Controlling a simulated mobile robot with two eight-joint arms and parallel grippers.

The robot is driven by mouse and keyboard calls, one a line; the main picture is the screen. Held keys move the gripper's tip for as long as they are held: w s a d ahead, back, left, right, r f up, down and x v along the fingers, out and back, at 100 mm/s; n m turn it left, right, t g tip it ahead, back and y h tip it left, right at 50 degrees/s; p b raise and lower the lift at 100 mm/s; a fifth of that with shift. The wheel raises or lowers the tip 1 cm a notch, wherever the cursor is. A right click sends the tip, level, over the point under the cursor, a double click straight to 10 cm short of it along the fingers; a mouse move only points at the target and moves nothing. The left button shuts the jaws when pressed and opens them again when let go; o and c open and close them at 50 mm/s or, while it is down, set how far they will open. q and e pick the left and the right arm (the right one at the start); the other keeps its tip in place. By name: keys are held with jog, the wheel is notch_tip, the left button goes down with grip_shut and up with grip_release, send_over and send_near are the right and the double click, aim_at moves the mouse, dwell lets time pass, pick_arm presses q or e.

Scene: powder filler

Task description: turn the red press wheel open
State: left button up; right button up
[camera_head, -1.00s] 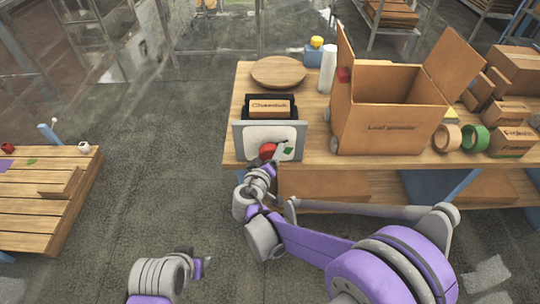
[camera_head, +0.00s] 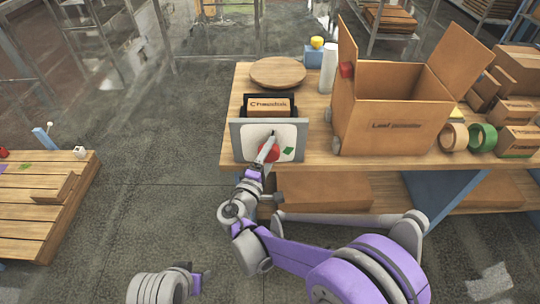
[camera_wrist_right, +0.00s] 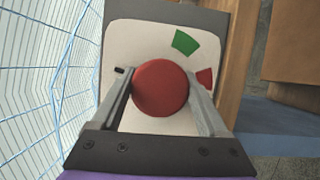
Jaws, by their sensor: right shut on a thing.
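The red press wheel (camera_head: 268,153) is on the front panel (camera_head: 240,140) of a small machine at the table's front left edge. In the right wrist view the round red wheel (camera_wrist_right: 160,88) lies between the two grey fingers of my right gripper (camera_wrist_right: 162,92), which is shut on it. A green mark (camera_wrist_right: 185,41) and a red mark (camera_wrist_right: 204,78) show on the panel's white face. In the head view my right gripper (camera_head: 268,150) partly covers the wheel. My left gripper (camera_head: 203,279) is at the bottom, away from the table; its jaws are unclear.
A small labelled box (camera_head: 268,107) sits in the machine behind the panel. A large open carton (camera_head: 385,125) stands to the right, with tape rolls (camera_head: 483,137) beyond it. A round wooden board (camera_head: 278,72) lies behind. A low pallet table (camera_head: 40,220) is at left.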

pick_arm(q)
jog(key=shift+f+b, duration=0.45)
jog(key=shift+f, duration=0.15)
pick_arm(e)
jog(key=shift+n+t, duration=0.4)
jog(key=shift+n, duration=0.7)
jog(key=o, duration=1.2)
pick_arm(q)
jog(key=shift+f, duration=0.1)
pick_arm(e)
jog(key=shift+o, duration=0.2)
